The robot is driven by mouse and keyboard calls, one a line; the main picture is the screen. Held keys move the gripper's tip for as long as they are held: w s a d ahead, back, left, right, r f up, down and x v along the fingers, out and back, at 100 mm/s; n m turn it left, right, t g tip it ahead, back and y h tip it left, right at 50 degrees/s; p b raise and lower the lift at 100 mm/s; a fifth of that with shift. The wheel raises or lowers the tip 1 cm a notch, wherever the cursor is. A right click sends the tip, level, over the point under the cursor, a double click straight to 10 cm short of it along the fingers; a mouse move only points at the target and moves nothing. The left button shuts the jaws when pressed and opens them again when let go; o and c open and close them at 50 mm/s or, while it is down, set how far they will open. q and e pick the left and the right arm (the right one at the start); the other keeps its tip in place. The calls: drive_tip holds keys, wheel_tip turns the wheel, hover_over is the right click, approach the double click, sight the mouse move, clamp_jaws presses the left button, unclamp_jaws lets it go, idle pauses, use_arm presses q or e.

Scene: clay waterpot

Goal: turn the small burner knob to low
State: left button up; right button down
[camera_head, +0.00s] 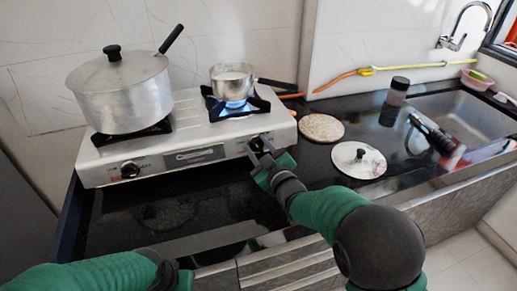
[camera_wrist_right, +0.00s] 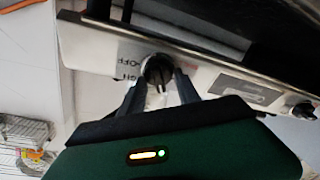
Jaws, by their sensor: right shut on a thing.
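The small burner knob (camera_head: 259,141) is on the right of the stove's front panel, below the small pot. In the right wrist view the black knob (camera_wrist_right: 158,70) sits between the fingers, beside printed letters that read OFF. My right gripper (camera_head: 261,153) is shut on this knob, one finger on each side. The small burner (camera_head: 236,105) has a blue flame under a small metal pot (camera_head: 233,92) with white contents. My left gripper (camera_head: 172,278) is low at the bottom edge, away from the stove; its fingers cannot be made out.
A large lidded pot (camera_head: 123,92) stands on the left burner, above another knob (camera_head: 130,169). Right of the stove lie a round board (camera_head: 321,128) and a pot lid (camera_head: 358,160). A dark-capped jar (camera_head: 397,92) stands by the sink (camera_head: 460,108).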

drive_tip(key=n, duration=0.3)
drive_tip(key=n+g, duration=0.1)
drive_tip(key=n, duration=0.1)
drive_tip(key=shift+s+a+f+y+b, duration=0.1)
drive_tip(key=shift+a+f+y+b, duration=0.15)
drive_tip(key=shift+y+b, duration=0.15)
drive_tip(key=shift+s+f+n+g, duration=0.15)
drive_tip(key=shift+n+g, duration=0.15)
drive_tip(key=shift+n, duration=1.5)
drive_tip(key=shift+f, duration=0.1)
drive_tip(key=c, duration=0.9)
unclamp_jaws()
drive_tip(key=shift+r, duration=0.2)
drive_tip(key=shift+d, duration=0.1)
drive_tip(key=p+v, duration=0.1)
drive_tip(key=v, duration=1.5)
drive_tip(key=shift+s+d, duration=0.15)
drive_tip(key=shift+s, duration=0.1)
